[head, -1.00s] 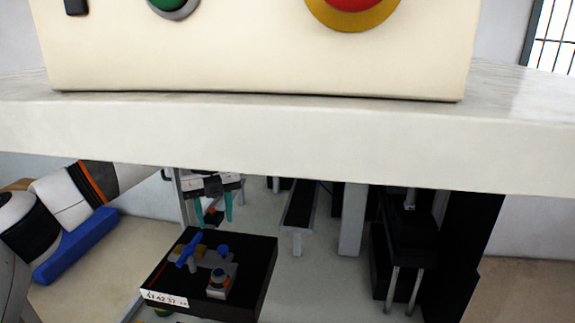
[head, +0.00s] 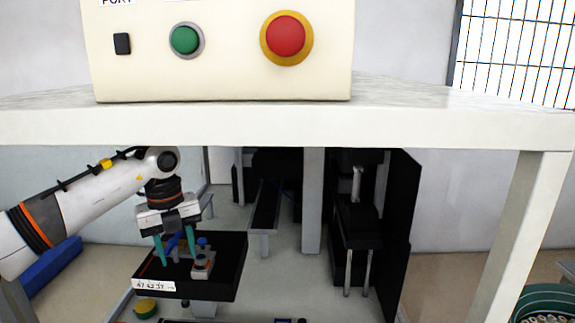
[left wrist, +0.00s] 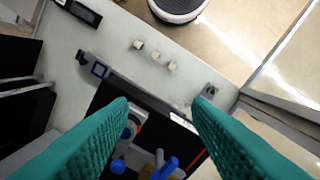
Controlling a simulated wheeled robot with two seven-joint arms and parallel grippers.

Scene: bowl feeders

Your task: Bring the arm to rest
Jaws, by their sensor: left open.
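My left arm reaches in from the left under the shelf in the head view. My left gripper (head: 177,257) points down with its two teal fingers apart and nothing between them. It hangs over or just in front of the black tray (head: 215,291), which carries a white label. On the tray are a blue part (head: 174,243) and a grey block with an orange and dark top (head: 201,266). In the left wrist view the open fingers (left wrist: 160,108) frame the tray, with blue pieces (left wrist: 165,168) low between them. My right gripper is not in view.
A cream control box with a green button (head: 186,40) and a red button (head: 287,36) stands on the white shelf (head: 300,128) above. Black machinery (head: 357,215) and a grey post (head: 313,205) stand to the right. A green bowl (head: 545,302) is at lower right.

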